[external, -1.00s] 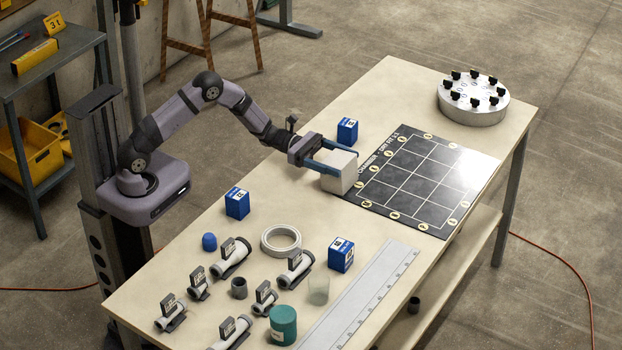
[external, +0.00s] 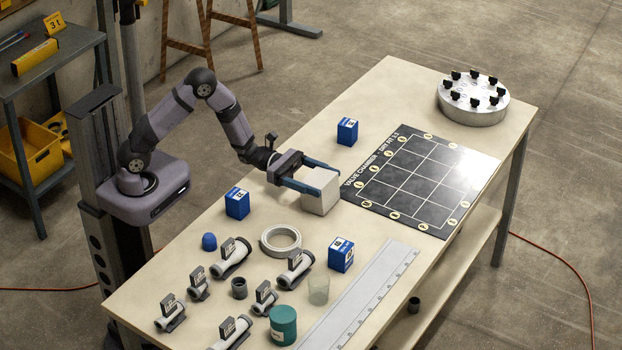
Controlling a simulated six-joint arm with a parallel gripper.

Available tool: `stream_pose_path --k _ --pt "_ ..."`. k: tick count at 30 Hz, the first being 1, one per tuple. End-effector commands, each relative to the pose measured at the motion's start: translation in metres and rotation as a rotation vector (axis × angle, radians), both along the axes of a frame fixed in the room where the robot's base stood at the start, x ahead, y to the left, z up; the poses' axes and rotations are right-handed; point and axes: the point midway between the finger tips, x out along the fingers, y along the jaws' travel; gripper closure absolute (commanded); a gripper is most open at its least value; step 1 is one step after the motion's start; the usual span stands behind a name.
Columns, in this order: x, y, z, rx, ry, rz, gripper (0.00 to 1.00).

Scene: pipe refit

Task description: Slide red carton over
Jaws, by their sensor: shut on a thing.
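No carton in view looks red. Blue cartons with white labels stand on the table: one (external: 347,132) behind my gripper, one (external: 237,203) to its left and one (external: 341,255) in front of it. My gripper (external: 318,182) is shut on a pale grey-white block (external: 320,194), with its blue fingers along the block's sides. The block is just left of the dark grid board (external: 411,183). I cannot tell whether its underside touches the table.
A long ruler (external: 360,295) lies along the front edge. A round metal flange (external: 473,101) stands at the far right.

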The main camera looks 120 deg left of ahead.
Motion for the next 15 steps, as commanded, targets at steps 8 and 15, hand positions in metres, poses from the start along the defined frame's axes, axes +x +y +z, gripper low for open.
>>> stream_pose_path --k 8,15 --pt "0.000 -0.025 0.000 -0.001 -0.001 -0.002 0.57" --pt "0.000 -0.034 0.000 -0.001 0.000 0.000 0.57"
